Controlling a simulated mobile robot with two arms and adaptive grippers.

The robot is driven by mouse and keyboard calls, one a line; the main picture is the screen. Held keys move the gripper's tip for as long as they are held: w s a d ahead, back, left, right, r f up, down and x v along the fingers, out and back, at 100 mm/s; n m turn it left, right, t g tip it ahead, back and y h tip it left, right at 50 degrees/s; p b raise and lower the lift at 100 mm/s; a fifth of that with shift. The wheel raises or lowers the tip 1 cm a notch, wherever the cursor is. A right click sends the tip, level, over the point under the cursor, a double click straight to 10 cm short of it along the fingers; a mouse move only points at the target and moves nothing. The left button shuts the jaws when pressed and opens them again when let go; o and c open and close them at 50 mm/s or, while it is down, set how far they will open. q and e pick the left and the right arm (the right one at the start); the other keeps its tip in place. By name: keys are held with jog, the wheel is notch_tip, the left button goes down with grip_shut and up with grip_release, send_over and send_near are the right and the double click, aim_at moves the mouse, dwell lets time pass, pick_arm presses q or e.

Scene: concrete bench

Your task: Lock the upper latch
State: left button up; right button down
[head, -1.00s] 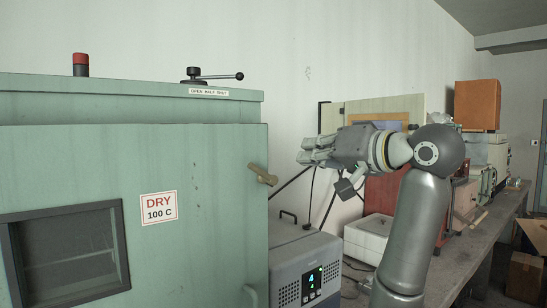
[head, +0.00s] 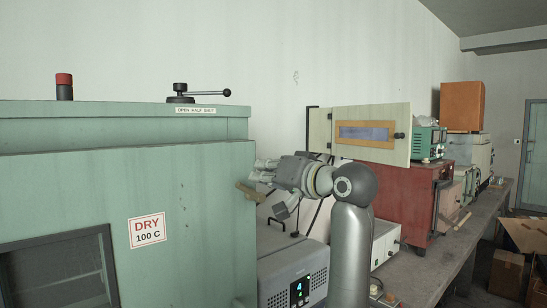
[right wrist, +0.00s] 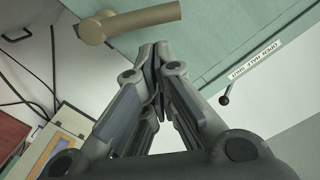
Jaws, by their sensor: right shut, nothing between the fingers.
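The upper latch is a tan cylindrical handle (head: 249,192) near the top of the right edge of the green oven door (head: 195,225). Its bar points right and slightly down in the head view. It also shows at the top of the right wrist view (right wrist: 130,22), with its round hub and bar. My right gripper (head: 260,170) is shut and empty, its fingertips just above the latch in the head view. In the right wrist view the closed fingertips (right wrist: 157,50) lie just below the bar, with no clear contact. My left gripper is out of view.
A grey box with a lit display (head: 300,290) stands right of the oven, below my right arm. Black cables hang behind it. A black lever (head: 205,93) and a red-topped post (head: 64,86) stand on the oven. A red cabinet (head: 400,195) is farther along the bench.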

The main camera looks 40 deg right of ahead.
aim_at(244, 186)
jog(key=shift+a+f, duration=0.25)
jog(key=shift+f, duration=0.15)
jog(key=shift+a+f+n, duration=0.2)
jog(key=shift+a+n, duration=0.2)
jog(key=shift+n, duration=0.4)
jog(key=shift+a+f+n+h+b, duration=0.15)
jog(key=shift+a+f+n, duration=0.2)
jog(key=shift+n, duration=0.5)
jog(key=shift+a+f+n+h+b, duration=0.1)
jog(key=shift+a+f+n, duration=0.2)
jog(key=shift+n, duration=0.5)
jog(key=shift+a+f+n+h+b, duration=0.15)
jog(key=shift+a+f+n, duration=0.2)
jog(key=shift+n, duration=0.5)
jog(key=shift+a+r, duration=0.1)
jog(key=shift+r, duration=0.1)
